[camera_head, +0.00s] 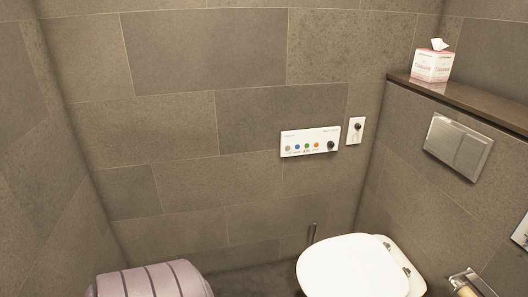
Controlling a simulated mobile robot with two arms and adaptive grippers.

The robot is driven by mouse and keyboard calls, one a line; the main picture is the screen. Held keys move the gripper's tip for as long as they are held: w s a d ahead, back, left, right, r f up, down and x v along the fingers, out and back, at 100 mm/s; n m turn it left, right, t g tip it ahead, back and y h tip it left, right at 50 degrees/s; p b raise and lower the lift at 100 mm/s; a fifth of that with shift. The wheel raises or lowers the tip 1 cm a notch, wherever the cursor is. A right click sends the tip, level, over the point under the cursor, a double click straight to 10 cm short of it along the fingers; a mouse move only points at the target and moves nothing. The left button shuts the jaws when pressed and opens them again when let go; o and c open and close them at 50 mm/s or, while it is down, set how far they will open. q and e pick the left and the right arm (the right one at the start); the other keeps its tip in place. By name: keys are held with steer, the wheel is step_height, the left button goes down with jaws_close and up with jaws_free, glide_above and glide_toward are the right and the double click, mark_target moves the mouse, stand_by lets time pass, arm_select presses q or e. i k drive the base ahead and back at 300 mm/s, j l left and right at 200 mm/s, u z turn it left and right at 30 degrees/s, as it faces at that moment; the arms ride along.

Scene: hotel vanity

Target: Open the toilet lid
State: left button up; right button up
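The white toilet (416,283) stands at the lower right against the right-hand wall, cut off by the bottom edge of the picture. Its lid (350,268) appears to lie down flat over the bowl, with its smooth top facing up. Two hinge fittings show at the lid's right side, toward the wall. The front of the lid points left. The bowl and the seat below the lid are hidden. Neither of my grippers is in view.
A control panel (311,142) with coloured buttons is on the facing wall. A flush plate (459,148) and a ledge with a tissue box (431,66) are on the right wall. A paper holder (467,283) juts out at lower right. A ribbed mauve object (152,281) is at lower left.

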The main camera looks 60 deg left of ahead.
mark_target(355, 265)
steer(key=u, duration=1.4)
steer(key=j, duration=0.1)
